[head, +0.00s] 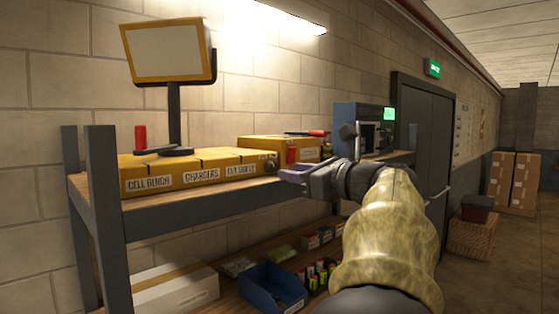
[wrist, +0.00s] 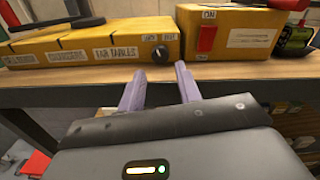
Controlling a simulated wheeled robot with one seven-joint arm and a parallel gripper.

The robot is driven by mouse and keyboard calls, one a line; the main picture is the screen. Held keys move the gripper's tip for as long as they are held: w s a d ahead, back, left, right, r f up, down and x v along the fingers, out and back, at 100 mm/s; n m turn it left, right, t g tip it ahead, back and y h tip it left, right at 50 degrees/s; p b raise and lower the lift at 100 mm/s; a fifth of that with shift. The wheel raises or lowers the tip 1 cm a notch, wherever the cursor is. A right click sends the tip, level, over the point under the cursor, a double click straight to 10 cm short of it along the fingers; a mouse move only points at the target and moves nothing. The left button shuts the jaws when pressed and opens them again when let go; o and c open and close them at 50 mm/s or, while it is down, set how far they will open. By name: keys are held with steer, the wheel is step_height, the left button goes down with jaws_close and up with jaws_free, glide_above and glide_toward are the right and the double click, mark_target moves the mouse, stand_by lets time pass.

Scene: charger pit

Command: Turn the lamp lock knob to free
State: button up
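A dark round knob (wrist: 160,53) sits on the front face of the long yellow box (wrist: 95,48), near its right end. Small labels stand above the knob, too small to read, so its setting cannot be told. The knob also shows in the head view (head: 270,166), just beyond my fingers. A yellow-framed lamp panel (head: 168,52) stands on a dark post above the box. My gripper (wrist: 161,67) has its two purple fingers apart, with nothing between them. It points at the knob and appears short of it. My gripper also shows in the head view (head: 285,172).
A second yellow box (wrist: 240,36) with a red switch stands to the right. The wooden bench edge (wrist: 230,72) runs just beyond my fingers. A machine with a green screen (head: 362,125) stands farther along. A blue bin (head: 270,288) is on the lower shelf.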

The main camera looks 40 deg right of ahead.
mark_target(274, 168)
steer(key=w+p, duration=0.1)
steer(key=w, duration=0.3)
steer(key=shift+w+a+r+p, duration=0.15)
steer(key=shift+p, duration=0.2)
steer(key=shift+w, duration=0.6)
steer(key=shift+s, duration=0.1)
steer(key=c, duration=0.7)
steer(key=shift+f, duration=0.2)
steer(key=shift+m+b, duration=0.6)
steer(key=shift+m, duration=1)
